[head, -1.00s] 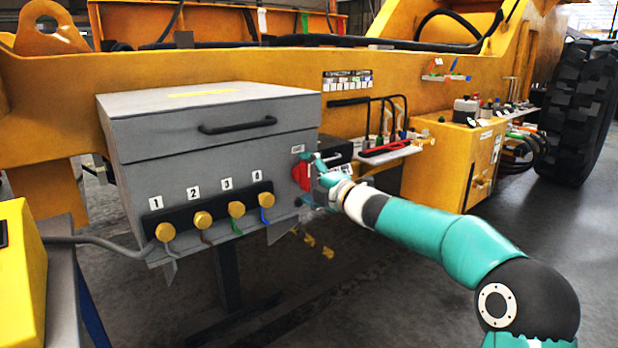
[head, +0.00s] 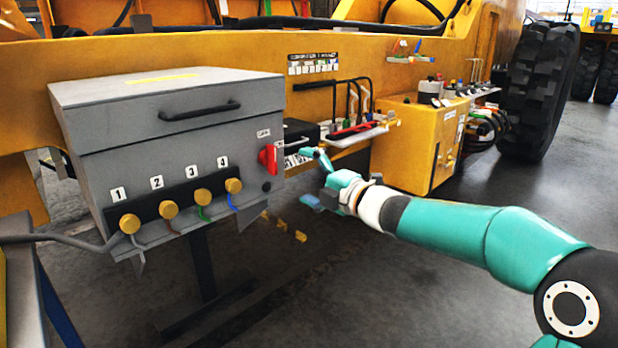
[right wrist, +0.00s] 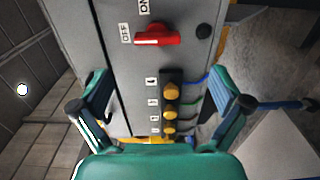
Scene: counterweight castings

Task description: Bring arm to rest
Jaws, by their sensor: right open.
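My right gripper (head: 314,178) is open and empty, a little to the right of the grey box (head: 185,110) in the head view. In the right wrist view its two fingers (right wrist: 160,98) stand wide apart with nothing between their tips. The red switch handle (head: 269,157) on the box front is clear of the fingers. In the right wrist view the red handle (right wrist: 157,37) lies beside the OFF label (right wrist: 125,33), with an ON label above. My left gripper is not in view.
Numbered yellow knobs (head: 169,209) with cables line the box front. A shelf with tools (head: 355,133) and a yellow cabinet (head: 420,150) stand behind my right arm. A large tyre (head: 540,90) is at the right. The floor (head: 330,290) in front is open.

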